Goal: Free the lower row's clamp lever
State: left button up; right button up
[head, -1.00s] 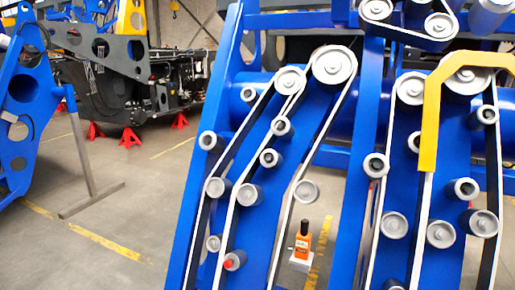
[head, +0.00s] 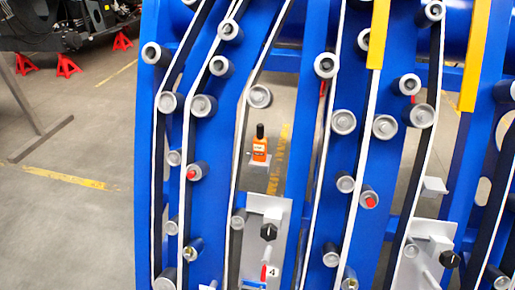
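A light grey plate (head: 262,207) is fixed low on the blue chassis, with a black knob (head: 268,232) on it. A second grey plate (head: 430,238) with a black knob (head: 449,259) sits at the lower right. I cannot tell which part is the lower row's clamp lever. Neither of my grippers is in view.
Blue chassis beams carry several grey rollers (head: 343,122) and white-edged belts. An orange bottle-like object (head: 260,145) stands behind, seen through a gap. Yellow bars (head: 476,60) hang at the upper right. Red stands (head: 67,66) are at the far left.

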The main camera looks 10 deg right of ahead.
aim_at(264, 271)
jog(key=k+j+z, duration=0.2)
jog(key=k+j, duration=0.6)
jog(key=j, duration=0.1)
